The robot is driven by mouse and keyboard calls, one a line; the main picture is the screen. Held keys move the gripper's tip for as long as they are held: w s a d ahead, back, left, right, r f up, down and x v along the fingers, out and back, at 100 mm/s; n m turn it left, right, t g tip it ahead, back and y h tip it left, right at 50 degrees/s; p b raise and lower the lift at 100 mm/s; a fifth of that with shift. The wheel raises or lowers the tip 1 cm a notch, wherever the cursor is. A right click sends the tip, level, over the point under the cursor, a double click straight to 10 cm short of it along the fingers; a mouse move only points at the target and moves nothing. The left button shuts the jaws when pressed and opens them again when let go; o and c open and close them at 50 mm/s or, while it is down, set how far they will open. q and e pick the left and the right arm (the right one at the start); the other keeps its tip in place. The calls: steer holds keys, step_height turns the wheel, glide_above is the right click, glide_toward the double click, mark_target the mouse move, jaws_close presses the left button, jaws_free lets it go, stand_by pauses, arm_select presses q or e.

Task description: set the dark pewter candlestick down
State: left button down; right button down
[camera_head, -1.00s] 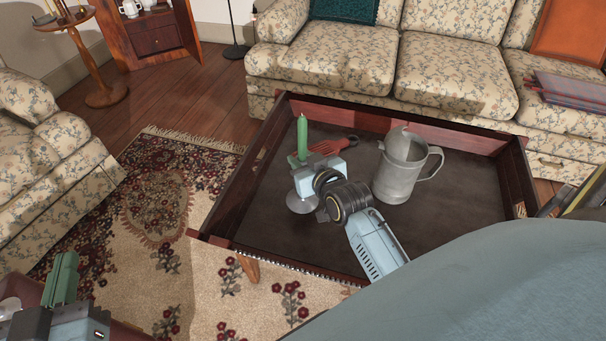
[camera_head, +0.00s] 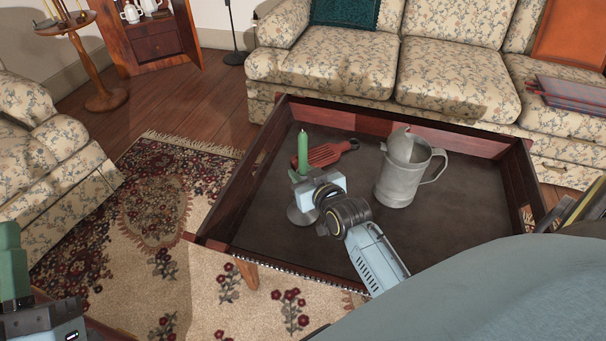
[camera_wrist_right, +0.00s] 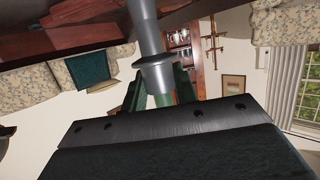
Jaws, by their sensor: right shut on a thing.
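The dark pewter candlestick with a green candle (camera_head: 303,154) is upright inside the dark wooden tray-like table (camera_head: 275,262), near its left side. Its round base (camera_head: 301,217) shows below my right gripper (camera_head: 305,190), which is shut on its stem. I cannot tell whether the base touches the tray floor. In the right wrist view the grey stem (camera_wrist_right: 152,40) runs between the green fingers (camera_wrist_right: 165,94). My left gripper (camera_head: 14,262) is at the lower left edge of the head view, partly cut off, and its jaws cannot be made out.
A grey metal pitcher (camera_head: 402,185) stands in the tray, right of the candlestick. A red slotted paddle-like tool (camera_head: 326,155) lies just behind the candlestick. The tray has raised walls. Its floor is clear at the right. A floral sofa (camera_head: 455,75) stands behind.

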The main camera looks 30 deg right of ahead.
steer(key=c, duration=1.5)
jaws_free()
steer(key=shift+f, duration=0.15)
steer(key=shift+c, duration=0.2)
steer(key=o, duration=0.5)
steer(key=shift+c, duration=0.2)
